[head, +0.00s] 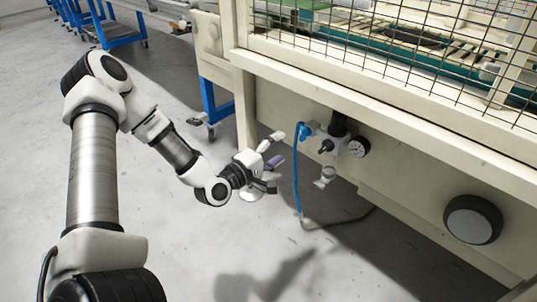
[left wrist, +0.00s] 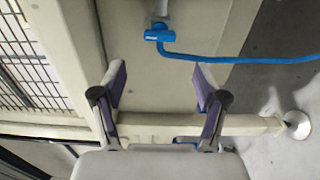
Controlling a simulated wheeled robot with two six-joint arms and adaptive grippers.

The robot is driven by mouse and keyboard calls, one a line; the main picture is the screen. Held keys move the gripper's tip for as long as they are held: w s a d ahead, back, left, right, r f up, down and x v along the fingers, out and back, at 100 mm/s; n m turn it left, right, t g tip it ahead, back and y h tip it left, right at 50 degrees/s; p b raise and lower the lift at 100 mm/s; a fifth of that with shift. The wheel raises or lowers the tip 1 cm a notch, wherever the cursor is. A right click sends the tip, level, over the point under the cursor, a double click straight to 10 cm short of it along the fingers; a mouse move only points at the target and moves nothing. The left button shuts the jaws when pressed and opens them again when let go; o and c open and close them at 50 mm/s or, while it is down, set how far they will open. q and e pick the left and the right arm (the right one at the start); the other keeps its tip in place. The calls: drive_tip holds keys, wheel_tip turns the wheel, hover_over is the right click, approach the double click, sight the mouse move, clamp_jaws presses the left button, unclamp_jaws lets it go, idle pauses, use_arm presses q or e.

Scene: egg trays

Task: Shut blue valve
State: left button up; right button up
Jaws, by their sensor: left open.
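The blue valve (head: 306,131) is on the side of the cream machine, with a blue hose (head: 297,180) hanging from it to the floor. In the left wrist view the blue valve (left wrist: 158,33) is at the top centre, beyond the fingertips, and the blue hose (left wrist: 240,58) runs off to the right. My left gripper (head: 276,153) is open and empty, to the left of the valve and apart from it. Its two purple-padded fingers also show in the left wrist view (left wrist: 160,88). My right gripper is not in view.
A black regulator with a gauge (head: 358,147) sits just right of the valve. The cream machine frame (head: 400,115) carries a wire mesh guard (head: 400,50). A machine leg (head: 245,110) stands behind my left gripper. Blue carts (head: 115,35) are at the back left. Open grey floor lies between.

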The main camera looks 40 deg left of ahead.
use_arm(q)
drive_tip(key=shift+s, duration=2.1)
drive_tip(key=shift+a, duration=0.1)
